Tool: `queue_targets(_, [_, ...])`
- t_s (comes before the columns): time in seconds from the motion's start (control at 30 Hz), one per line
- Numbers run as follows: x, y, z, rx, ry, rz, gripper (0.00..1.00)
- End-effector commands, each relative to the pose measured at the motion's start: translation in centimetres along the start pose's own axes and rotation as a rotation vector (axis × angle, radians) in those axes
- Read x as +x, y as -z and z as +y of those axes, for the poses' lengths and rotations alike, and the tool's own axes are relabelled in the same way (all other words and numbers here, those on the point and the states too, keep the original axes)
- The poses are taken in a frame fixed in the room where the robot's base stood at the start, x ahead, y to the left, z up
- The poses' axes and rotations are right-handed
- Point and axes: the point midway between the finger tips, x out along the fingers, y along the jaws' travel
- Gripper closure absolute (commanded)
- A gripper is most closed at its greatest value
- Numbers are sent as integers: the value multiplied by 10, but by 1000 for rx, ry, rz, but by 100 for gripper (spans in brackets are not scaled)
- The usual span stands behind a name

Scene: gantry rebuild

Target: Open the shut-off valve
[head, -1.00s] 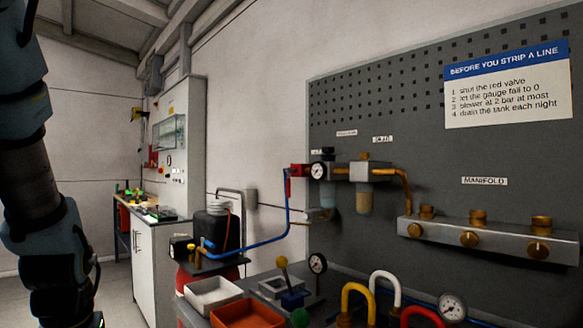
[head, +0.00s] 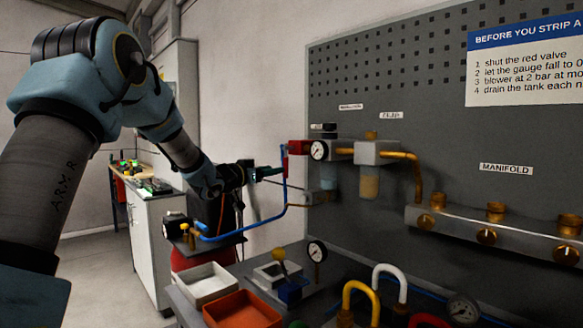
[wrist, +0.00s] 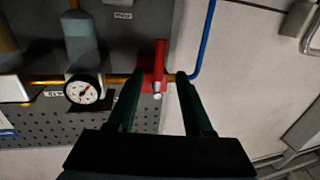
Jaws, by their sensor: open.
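The red shut-off valve (head: 298,147) is on the air line at the left edge of the grey pegboard, beside a round gauge (head: 319,150). In the wrist view the valve's red lever (wrist: 160,55) lies across the line of the brass pipe. My gripper (head: 276,172) is open and empty, just left of the valve in the head view. In the wrist view my gripper (wrist: 159,78) has its two dark fingers apart, with the lever's pale end showing between their tips. I cannot tell how much depth separates the fingers from the lever.
A blue hose (head: 268,228) runs up to the valve, close to my gripper. The filter units (head: 371,155) and manifold (head: 490,232) are to the right.

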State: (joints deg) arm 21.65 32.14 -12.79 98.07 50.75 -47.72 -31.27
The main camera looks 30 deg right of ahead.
Motion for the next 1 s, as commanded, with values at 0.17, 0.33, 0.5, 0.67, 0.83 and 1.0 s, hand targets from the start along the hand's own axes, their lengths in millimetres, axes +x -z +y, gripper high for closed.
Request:
queue_targets(0.17, [26, 3, 2, -1, -4, 1, 49])
queue_targets(0.33, [58, 3, 1, 0, -3, 0, 49])
queue_targets(0.5, [85, 2, 1, 0, -1, 0, 49])
queue_targets(0.67, [99, 1, 0, 0, 0, -1, 49])
queue_targets(0.83, [104, 0, 0, 1, 1, 0, 49])
queue_targets(1.0, [103, 0, 0, 1, 1, 0, 49])
